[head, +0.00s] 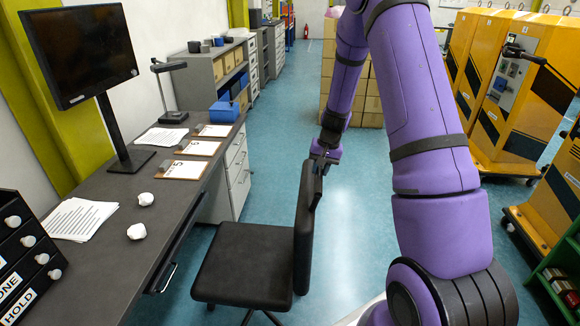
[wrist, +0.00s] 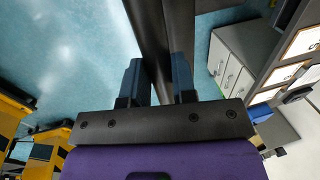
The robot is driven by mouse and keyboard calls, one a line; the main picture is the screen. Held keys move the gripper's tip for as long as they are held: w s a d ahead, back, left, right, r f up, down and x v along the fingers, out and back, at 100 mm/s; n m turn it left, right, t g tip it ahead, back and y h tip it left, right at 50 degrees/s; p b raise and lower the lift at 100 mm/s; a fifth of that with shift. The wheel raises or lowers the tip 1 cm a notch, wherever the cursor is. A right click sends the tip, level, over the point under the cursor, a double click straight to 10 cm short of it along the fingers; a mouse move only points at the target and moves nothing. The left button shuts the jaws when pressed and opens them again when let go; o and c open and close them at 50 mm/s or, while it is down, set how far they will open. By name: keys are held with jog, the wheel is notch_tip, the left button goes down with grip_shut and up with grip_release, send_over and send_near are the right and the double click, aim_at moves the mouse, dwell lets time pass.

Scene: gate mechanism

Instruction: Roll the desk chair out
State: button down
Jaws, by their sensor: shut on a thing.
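The black desk chair (head: 247,266) stands beside the desk (head: 128,240), its seat close to the desk's right edge and its backrest (head: 305,240) on the right side. My gripper (head: 322,160) is at the top edge of the backrest. In the wrist view my gripper (wrist: 158,85) has its two blue-grey fingers on either side of the dark backrest (wrist: 152,35), shut on it. The lower legs of the chair are cut off by the bottom of the head view.
A white drawer unit (head: 232,175) stands under the desk behind the chair. Blue floor (head: 345,220) is clear right of the backrest. Cardboard boxes (head: 366,95) stand farther back, and yellow machines (head: 520,95) line the right side.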

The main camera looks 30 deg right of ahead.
jog(key=s+d, duration=1)
jog(key=d, duration=0.4)
jog(key=shift+s, duration=0.15)
jog(key=c, duration=0.9)
grip_release()
jog(key=shift+s+d, duration=0.1)
jog(key=shift+d, duration=0.1)
jog(key=shift+a, duration=0.1)
jog(key=r, duration=0.3)
jog(key=d+r, duration=0.1)
jog(key=r, duration=0.3)
jog(key=s+r, duration=0.1)
jog(key=r, duration=0.2)
jog(key=shift+d+r, duration=0.3)
jog(key=shift+d, duration=0.05)
